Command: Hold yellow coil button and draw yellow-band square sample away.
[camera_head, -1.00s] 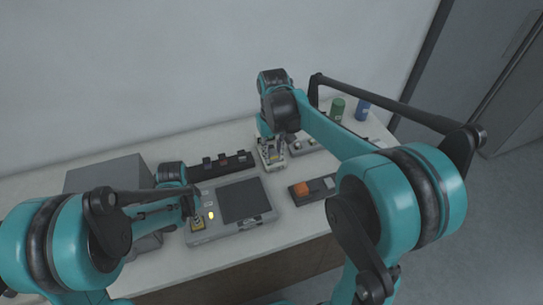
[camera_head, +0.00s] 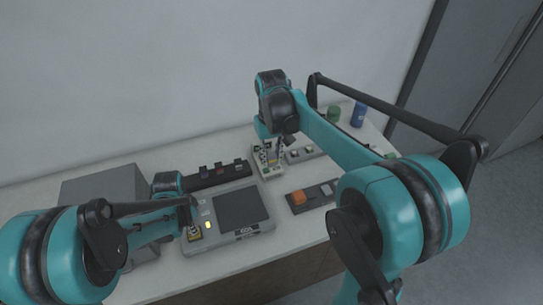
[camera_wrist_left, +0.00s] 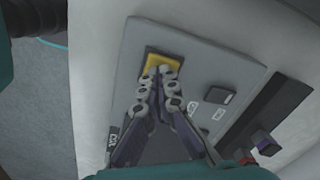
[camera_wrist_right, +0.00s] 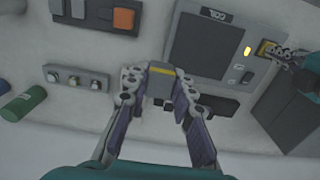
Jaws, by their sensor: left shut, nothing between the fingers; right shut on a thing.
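The yellow coil button (camera_wrist_left: 163,63) sits on the grey panel (camera_wrist_left: 205,75) in the left wrist view, and it also shows in the head view (camera_head: 195,235). My left gripper (camera_wrist_left: 160,82) is shut with nothing between its fingers. Its tips are at the button and cover part of it; actual pressing cannot be seen. A lamp (camera_wrist_right: 247,51) beside the button glows yellow. My right gripper (camera_wrist_right: 160,84) is shut on the yellow-band square sample (camera_wrist_right: 161,71), a grey block with a yellow stripe, in the right wrist view. Whether the sample touches anything below is unclear.
The panel has a dark square plate (camera_head: 241,209). A black strip with several small blocks (camera_head: 218,173) lies behind it. An orange button box (camera_head: 300,198) is to the right. A grey box (camera_head: 105,188) stands left.

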